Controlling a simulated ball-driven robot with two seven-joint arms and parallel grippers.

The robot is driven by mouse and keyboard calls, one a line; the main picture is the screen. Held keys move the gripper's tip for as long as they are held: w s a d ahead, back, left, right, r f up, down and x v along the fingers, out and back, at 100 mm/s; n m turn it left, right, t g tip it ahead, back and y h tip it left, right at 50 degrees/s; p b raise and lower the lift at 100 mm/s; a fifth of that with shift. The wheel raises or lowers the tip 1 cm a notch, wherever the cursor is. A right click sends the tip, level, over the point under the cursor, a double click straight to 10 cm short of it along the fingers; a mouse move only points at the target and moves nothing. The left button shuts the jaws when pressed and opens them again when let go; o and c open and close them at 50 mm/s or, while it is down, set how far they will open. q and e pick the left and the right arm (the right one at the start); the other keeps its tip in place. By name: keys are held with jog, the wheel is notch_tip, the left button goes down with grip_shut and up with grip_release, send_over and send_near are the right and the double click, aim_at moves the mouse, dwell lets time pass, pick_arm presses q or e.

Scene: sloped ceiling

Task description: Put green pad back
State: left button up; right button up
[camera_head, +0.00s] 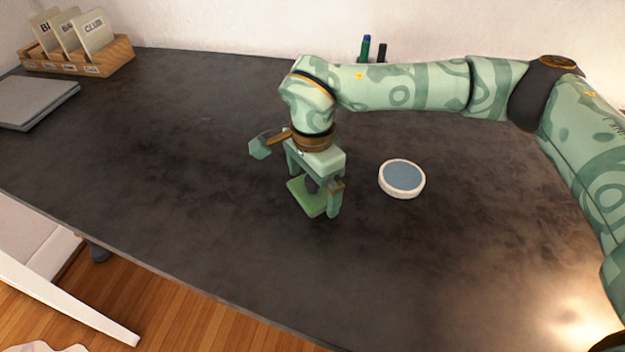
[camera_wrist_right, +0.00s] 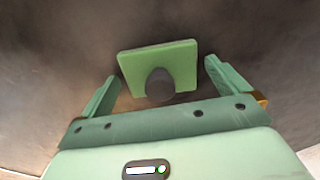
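The green pad (camera_head: 306,198) is a flat green square with a dark rounded knob (camera_wrist_right: 160,84) on top. It is on the dark desk near the middle of the head view, partly hidden by my right gripper. In the right wrist view the pad (camera_wrist_right: 150,61) shows ahead between the fingers. My right gripper (camera_head: 313,192) points down over the pad. Its fingers (camera_wrist_right: 161,72) are apart on either side of the knob, with gaps visible on both sides. My left gripper is in neither view.
A round white-rimmed blue pad (camera_head: 403,178) lies just right of the gripper. A wooden card holder (camera_head: 112,57) and a grey flat item (camera_head: 33,102) are at the far left. Dark pens (camera_head: 365,48) stand behind my arm.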

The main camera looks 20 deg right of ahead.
jog(key=shift+r, duration=0.1)
pick_arm(q)
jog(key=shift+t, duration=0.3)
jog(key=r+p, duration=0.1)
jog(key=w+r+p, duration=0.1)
jog(key=p, duration=0.1)
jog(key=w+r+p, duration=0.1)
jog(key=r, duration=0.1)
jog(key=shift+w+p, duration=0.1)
jog(key=shift+p, duration=0.25)
pick_arm(e)
notch_tip(320, 180, up, 12)
